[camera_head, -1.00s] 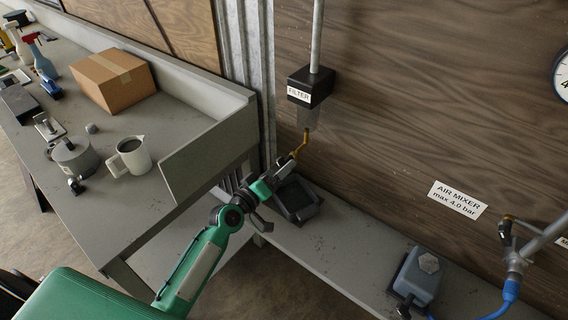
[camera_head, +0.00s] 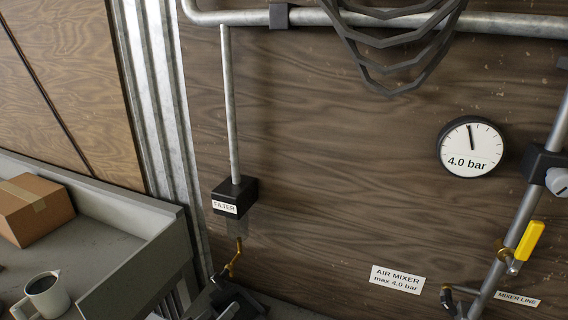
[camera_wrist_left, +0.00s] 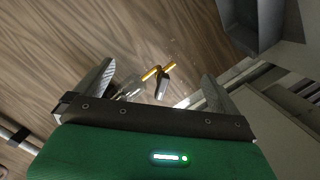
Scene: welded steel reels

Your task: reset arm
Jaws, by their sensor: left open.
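My left gripper (camera_head: 228,296) shows only in part as dark shapes at the bottom edge of the head view, just below the brass drain (camera_head: 236,258) of the filter (camera_head: 240,198). In the left wrist view its two fingers stand wide apart with nothing clamped between them, so the left gripper (camera_wrist_left: 158,72) is open. The filter's clear bowl (camera_wrist_left: 130,88) and its yellow drain piece (camera_wrist_left: 158,71) appear beyond the gap between the fingers. I cannot tell whether a finger touches them. My right gripper is in neither view.
A dark tray (camera_wrist_left: 252,28) shows in the left wrist view. A bench with a cardboard box (camera_head: 32,208) and a mug (camera_head: 46,297) is at left. Pipes, a round gauge (camera_head: 471,147) and a yellow-handled valve (camera_head: 530,240) are at right.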

